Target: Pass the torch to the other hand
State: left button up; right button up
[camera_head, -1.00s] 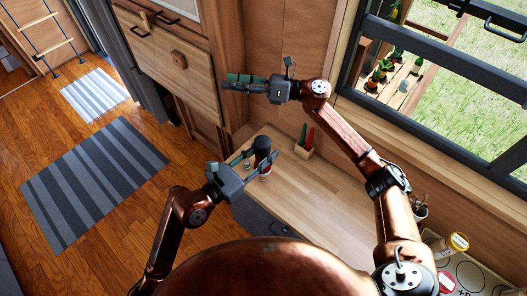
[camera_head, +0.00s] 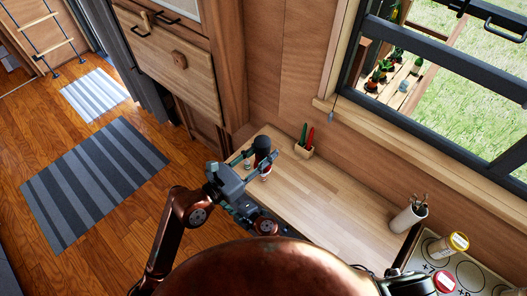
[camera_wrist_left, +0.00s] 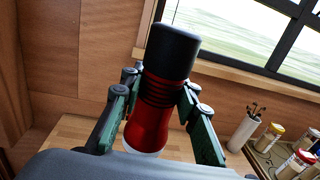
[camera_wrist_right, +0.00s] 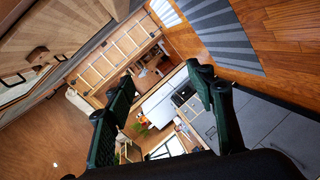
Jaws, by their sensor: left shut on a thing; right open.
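The torch (camera_head: 263,145) has a black end and a ribbed red body; a pale rim shows at its lower end in the left wrist view (camera_wrist_left: 150,122). My left gripper (camera_head: 259,160) is shut around its red body, with a green-padded finger on each side, and holds it roughly upright over the counter's left end. My right gripper (camera_head: 243,209) is just below the left gripper in the head view, partly hidden by it and my body. In the right wrist view it is open (camera_wrist_right: 160,76), with nothing between its fingers.
The wooden counter (camera_head: 335,205) is mostly bare. A small wooden holder (camera_head: 303,151) with green and red items stands at its back. A white utensil cup (camera_head: 408,219) and lidded jars (camera_head: 456,243) by the stove are at right. The window sill (camera_head: 400,125) runs behind.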

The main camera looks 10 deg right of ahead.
jog(key=s+d+f+m+g+h, duration=0.15)
jog(key=s+d+f+m, duration=0.3)
jog(key=s+f, duration=0.45)
jog(key=s+d+f+m+g, duration=0.2)
jog(key=s+d+f+m, duration=0.3)
jog(key=f, duration=0.6)
jog(key=s+d+f+m+g, duration=0.25)
jog(key=s+f+m, duration=0.25)
jog(key=s+f, duration=0.45)
jog(key=s+d+f+m+h, duration=0.25)
jog(key=s+d+f, duration=0.2)
jog(key=d, duration=0.45)
jog(key=s+d+f+m+h, duration=0.2)
jog(key=s+d+f+m, duration=0.1)
jog(key=d+f, duration=0.4)
jog(key=s+d+f+g+h, duration=0.1)
jog(key=s+d+f+g, duration=0.1)
jog(key=s+d, duration=0.5)
jog(key=s+d+f+g+h, duration=0.2)
jog(key=s+d, duration=0.5)
jog(key=s, duration=0.3)
jog(key=shift+d+f, duration=0.15)
jog(key=shift+d, duration=0.1)
